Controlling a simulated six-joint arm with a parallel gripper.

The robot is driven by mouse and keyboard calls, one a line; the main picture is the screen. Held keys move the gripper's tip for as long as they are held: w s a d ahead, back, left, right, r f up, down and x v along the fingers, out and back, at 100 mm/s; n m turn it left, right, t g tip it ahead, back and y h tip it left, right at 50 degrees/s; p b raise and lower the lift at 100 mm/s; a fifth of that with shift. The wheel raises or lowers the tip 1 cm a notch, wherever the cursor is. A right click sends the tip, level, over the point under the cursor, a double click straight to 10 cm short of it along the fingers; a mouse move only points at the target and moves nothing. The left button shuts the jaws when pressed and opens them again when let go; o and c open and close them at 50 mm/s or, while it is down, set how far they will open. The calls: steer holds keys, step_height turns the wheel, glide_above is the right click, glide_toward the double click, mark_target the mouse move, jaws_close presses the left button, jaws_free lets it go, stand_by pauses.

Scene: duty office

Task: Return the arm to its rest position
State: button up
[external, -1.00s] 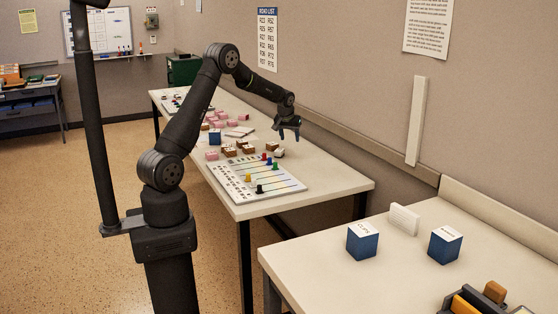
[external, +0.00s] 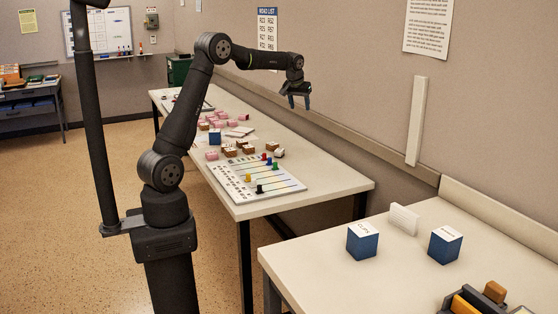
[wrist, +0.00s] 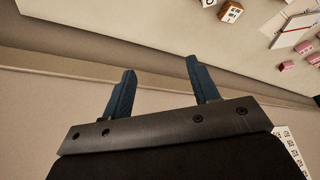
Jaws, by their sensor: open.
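My gripper (external: 299,103) is open and empty, raised in the air above the far edge of the long table (external: 345,182), near the wall. Its two blue fingers point down in the external view. In the wrist view the fingers of my gripper (wrist: 160,80) stand apart with nothing between them, over the wall rail and the table edge. My arm is bent at the elbow, with the forearm reaching right.
On the long table are a white board with coloured pegs (external: 282,179), a blue box (external: 215,137), brown blocks (external: 247,149) and pink blocks (external: 220,124). A nearer table (external: 320,273) at right holds two blue boxes. A dark post (external: 92,130) stands left of my arm.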

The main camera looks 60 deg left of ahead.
steer(key=w+d+m, duration=0.2)
steer(key=w+d, duration=0.1)
steer(key=d, duration=0.5)
steer(key=w+d+m+h, duration=0.1)
steer(key=w+d+m, duration=0.1)
steer(key=d, duration=0.6)
steer(key=shift+w+d+t+h, duration=0.2)
steer(key=shift+w+t+h, duration=0.1)
steer(key=shift+w, duration=0.45)
steer(key=s+a+n+y, duration=0.1)
steer(key=s+a, duration=0.3)
steer(key=a, duration=0.6)
steer(key=s+a+n+g, duration=0.1)
steer(key=s+a+n, duration=0.3)
steer(key=a, duration=0.5)
steer(key=shift+s+a+f+y, duration=0.2)
steer(key=shift+a+f+y, duration=0.15)
steer(key=shift+a+y, duration=0.05)
